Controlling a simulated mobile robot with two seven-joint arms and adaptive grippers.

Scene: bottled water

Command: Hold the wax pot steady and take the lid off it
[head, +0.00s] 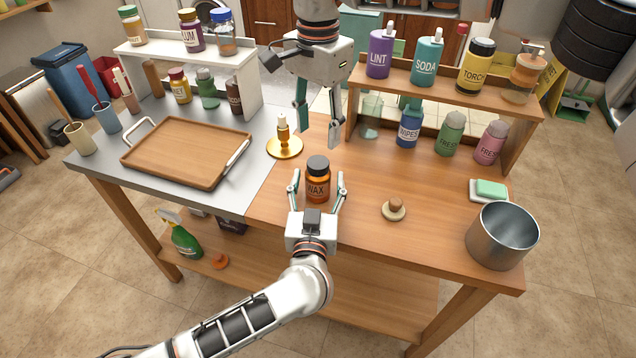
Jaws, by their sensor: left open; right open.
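The wax pot (317,187) is a small amber jar labelled WAX. It stands upright on the wooden part of the table, with its dark grey lid (318,164) on top. My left gripper (316,180) is open at the front of the pot, with one finger to each side of it. Gaps show between the fingers and the jar, and the palm is close to the jar's lower front. My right gripper (318,122) is open and empty, pointing down behind and above the lid, apart from it.
A small wooden knob-like piece (394,209), a soap dish (489,191) and a metal pot (502,235) are to the right. Two bottle shelves stand behind, the right one (450,95) near my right gripper.

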